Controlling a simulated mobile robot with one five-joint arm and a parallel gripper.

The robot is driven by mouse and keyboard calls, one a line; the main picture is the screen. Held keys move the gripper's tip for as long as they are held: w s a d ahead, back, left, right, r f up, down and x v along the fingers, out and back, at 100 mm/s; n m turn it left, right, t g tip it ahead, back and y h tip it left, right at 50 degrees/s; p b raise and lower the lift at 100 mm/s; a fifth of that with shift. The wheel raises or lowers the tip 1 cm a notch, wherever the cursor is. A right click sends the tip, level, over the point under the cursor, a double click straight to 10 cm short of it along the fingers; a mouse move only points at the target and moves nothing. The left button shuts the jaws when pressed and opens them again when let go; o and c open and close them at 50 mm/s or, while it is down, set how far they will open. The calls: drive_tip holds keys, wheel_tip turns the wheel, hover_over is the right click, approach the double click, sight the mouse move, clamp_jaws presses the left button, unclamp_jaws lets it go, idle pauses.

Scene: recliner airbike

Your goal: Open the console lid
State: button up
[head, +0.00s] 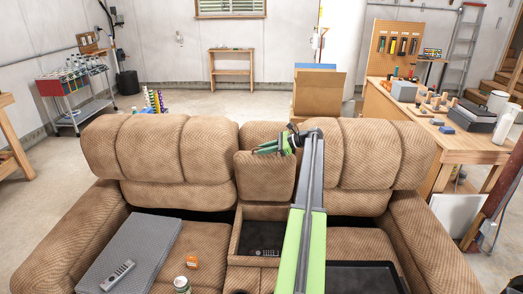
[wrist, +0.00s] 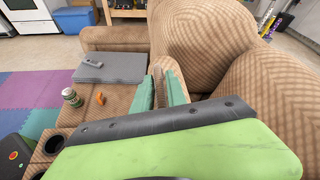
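The console lid (head: 265,176) is a brown padded panel in the middle of the sofa. It stands upright at the back of the console (head: 236,243), whose dark inside is exposed with a small dark item in it. My gripper (head: 266,148) is at the lid's top edge, in front of the middle backrest. In the wrist view, the two green fingers of my gripper (wrist: 160,92) are apart, with brown padding between them. I cannot tell whether they touch it. My arm hides part of the console's right side.
On the left seat lie a grey folded board (head: 150,250) with a remote (head: 118,275) on it, an orange item (head: 192,262) and a can (head: 182,284). A dark tray (head: 362,278) is on the right seat. A workbench (head: 445,142) stands behind at right.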

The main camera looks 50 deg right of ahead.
drive_tip(key=shift+a, duration=0.15)
wheel_tip(320, 180, up, 6)
drive_tip(key=p, duration=0.5)
drive_tip(key=shift+w+f, duration=0.1)
drive_tip(key=shift+f, duration=0.15)
drive_tip(key=s+d+r+p, duration=0.1)
drive_tip(key=s+r+p, duration=0.1)
drive_tip(key=s, duration=0.3)
drive_tip(key=s+d+r+p, duration=0.1)
drive_tip(key=s+r+p, duration=0.2)
drive_tip(key=s, duration=0.3)
drive_tip(key=shift+s+d+r+p, duration=0.25)
drive_tip(key=shift+p, duration=0.25)
